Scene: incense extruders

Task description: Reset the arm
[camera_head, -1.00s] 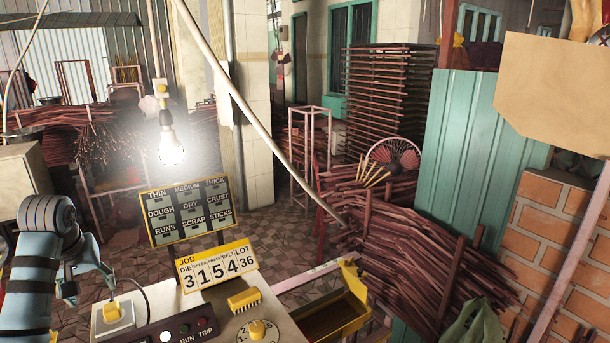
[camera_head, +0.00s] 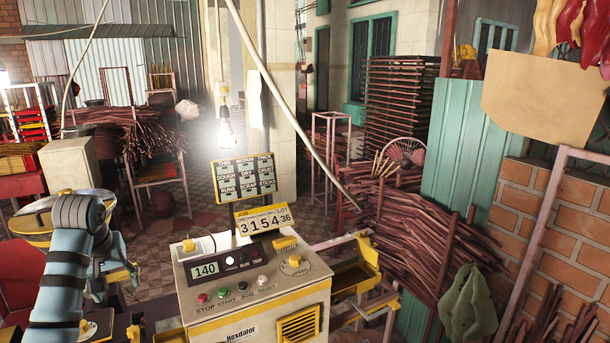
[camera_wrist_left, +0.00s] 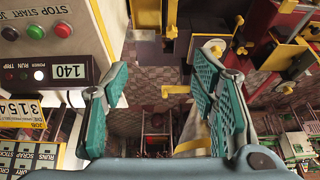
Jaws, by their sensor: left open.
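My left arm comes in from the left in the head view. Its gripper (camera_head: 128,271) is in the air to the left of the control console (camera_head: 258,292). In the left wrist view the gripper (camera_wrist_left: 160,108) has its two teal-padded fingers wide apart, with nothing between them. The console also shows at the upper left of the wrist view, with its "140" display (camera_wrist_left: 68,71) close to the left finger. My right gripper is in neither view.
Incense stick piles (camera_head: 415,240) lie further right. Tiled floor is open behind the console.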

